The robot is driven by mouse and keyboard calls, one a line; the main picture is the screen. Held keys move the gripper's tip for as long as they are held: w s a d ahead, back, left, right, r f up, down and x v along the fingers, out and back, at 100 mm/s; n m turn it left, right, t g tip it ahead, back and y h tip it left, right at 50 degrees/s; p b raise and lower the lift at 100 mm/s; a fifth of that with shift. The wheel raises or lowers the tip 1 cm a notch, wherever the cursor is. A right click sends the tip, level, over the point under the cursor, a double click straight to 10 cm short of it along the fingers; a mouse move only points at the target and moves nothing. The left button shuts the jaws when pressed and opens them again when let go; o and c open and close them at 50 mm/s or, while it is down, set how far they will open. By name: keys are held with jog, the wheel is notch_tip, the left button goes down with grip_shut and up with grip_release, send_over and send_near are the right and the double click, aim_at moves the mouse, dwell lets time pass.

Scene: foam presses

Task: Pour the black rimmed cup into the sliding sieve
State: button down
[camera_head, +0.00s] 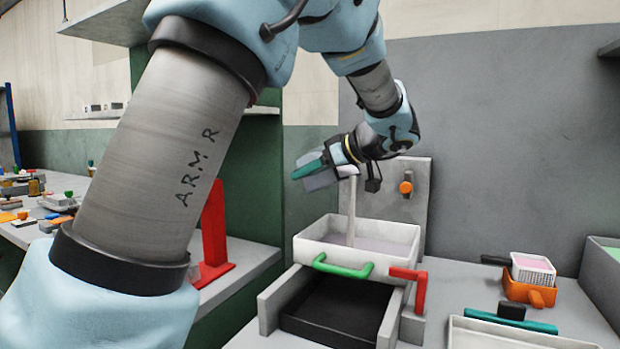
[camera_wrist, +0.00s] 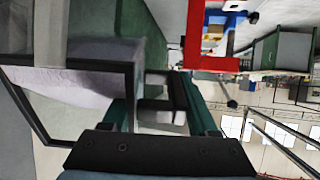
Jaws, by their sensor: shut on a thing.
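My gripper (camera_head: 312,172) is tilted over above the sliding sieve (camera_head: 400,240), a pale box with a green handle (camera_head: 343,267) on its front. A pale stream (camera_head: 350,212) falls straight down into the sieve, where a lilac layer (camera_head: 375,243) covers the floor.
The sieve sits above a dark tray (camera_head: 335,308) between grey side rails. A red lever (camera_head: 412,283) stands to the right, and an orange knob (camera_head: 405,188) is on the panel behind. An orange holder with a white basket (camera_head: 533,272) stands farther right. A red stand (camera_head: 213,235) is at left.

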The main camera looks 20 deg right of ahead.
aim_at(322, 173)
jog(key=shift+f+t+b, duration=0.3)
jog(key=shift+t+b, duration=0.1)
jog(key=shift+b, duration=0.3)
jog(key=shift+s+d+f+t+y+b, duration=0.25)
jog(key=shift+t+y+b, duration=0.4)
jog(key=shift+b, duration=2)
jog(key=shift+s+f+t+y+b, duration=0.1)
jog(key=shift+f+t+y+b, duration=0.5)
jog(key=shift+b, duration=2)
jog(key=shift+s+r+t+b, duration=0.2)
jog(key=shift+t+b, duration=0.25)
jog(key=shift+b, duration=0.75)
jog(key=shift+s+d+r+t+y+b, duration=0.2)
jog(key=shift+t+y+b, duration=0.4)
jog(key=shift+b, duration=1.5)
jog(key=shift+s+d+r+t+y+b, duration=0.3)
jog(key=shift+t+b, duration=0.35)
jog(key=shift+b, duration=1)
jog(key=shift+s+d+r+t+y+b, duration=0.1)
jog(key=shift+s+r+t+y+b, duration=0.4)
jog(key=shift+b, duration=1.15)
jog(key=shift+w+f+t+b, duration=0.1)
jog(key=shift+w+t+b, duration=0.05)
jog(key=shift+t+b, duration=0.55)
jog(key=shift+g, duration=0.35)
